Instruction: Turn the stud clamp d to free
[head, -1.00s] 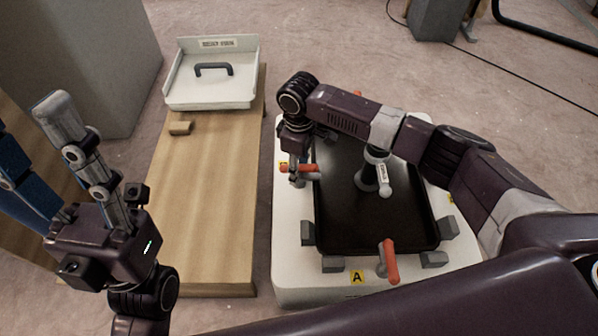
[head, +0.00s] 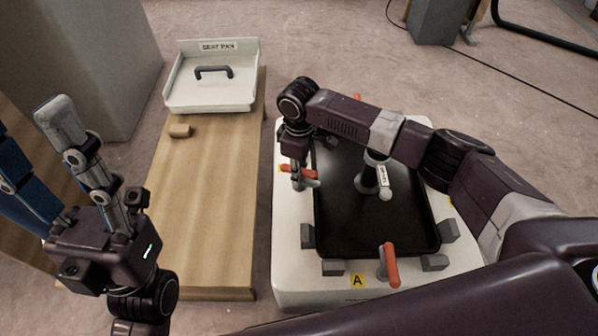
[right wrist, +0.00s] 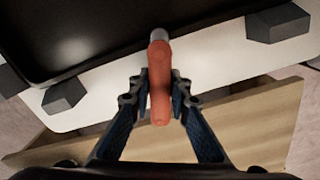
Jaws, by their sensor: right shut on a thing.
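The stud clamp with the orange handle (head: 309,173) stands at the left edge of the white base (head: 289,245), beside the black pan (head: 345,215). I take it as clamp d, but its label is not readable. My right gripper (head: 299,184) reaches down over it and is shut on the handle. In the right wrist view the orange handle (right wrist: 160,85) lies between the two fingers (right wrist: 159,100), its grey end toward the pan. The clamp's stud is mostly hidden. My left gripper (head: 58,112) is raised at the left, away from the clamp; its finger gap is not clear.
Another orange-handled clamp (head: 391,265) stands at the front edge near label A (head: 357,281). A grey lever (head: 383,180) stands on the pan. Grey blocks (head: 333,267) ring the pan.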

